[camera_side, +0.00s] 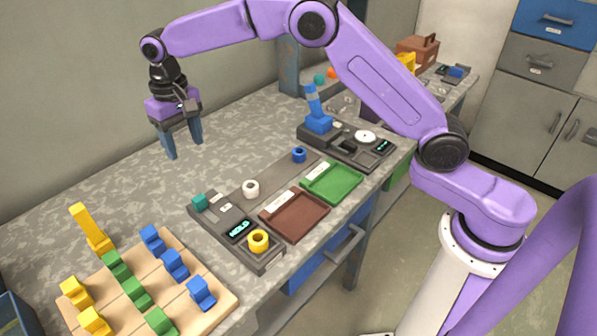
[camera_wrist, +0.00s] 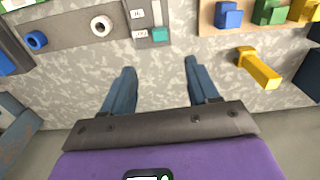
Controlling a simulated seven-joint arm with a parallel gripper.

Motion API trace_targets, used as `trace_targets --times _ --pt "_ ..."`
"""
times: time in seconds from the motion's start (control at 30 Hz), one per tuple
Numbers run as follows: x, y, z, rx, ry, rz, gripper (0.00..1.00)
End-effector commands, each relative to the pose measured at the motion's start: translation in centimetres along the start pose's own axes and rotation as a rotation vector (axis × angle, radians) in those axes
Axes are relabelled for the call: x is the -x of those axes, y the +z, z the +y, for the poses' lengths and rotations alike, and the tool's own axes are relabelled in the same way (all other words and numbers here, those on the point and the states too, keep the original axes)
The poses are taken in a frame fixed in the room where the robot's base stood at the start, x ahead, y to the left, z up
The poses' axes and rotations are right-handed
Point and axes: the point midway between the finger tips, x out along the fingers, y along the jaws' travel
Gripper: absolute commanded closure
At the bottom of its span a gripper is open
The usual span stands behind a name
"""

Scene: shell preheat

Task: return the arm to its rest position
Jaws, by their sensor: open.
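My gripper (camera_side: 183,142) hangs above the back part of the grey speckled bench (camera_side: 110,185), pointing down. Its two blue-grey fingers are apart with nothing between them. My arm reaches from the right side over the bench, bent high in the middle.
A device reading HOLD (camera_side: 239,230) carries a yellow ring (camera_side: 258,241). A brown tray (camera_side: 294,215) and green tray (camera_side: 332,183) lie at the front. A wooden board (camera_side: 145,281) holds several coloured blocks. Bench below my gripper is clear.

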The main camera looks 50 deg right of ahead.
Motion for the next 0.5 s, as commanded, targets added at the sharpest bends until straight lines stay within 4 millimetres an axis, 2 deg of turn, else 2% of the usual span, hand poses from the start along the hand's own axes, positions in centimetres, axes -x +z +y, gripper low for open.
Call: trace_targets --times 0.27,0.5 --pt "3.5 9.2 0.5 0.254 -0.005 0.007 0.40" --pt "5.0 18.8 3.3 0.489 -0.010 0.012 0.40"
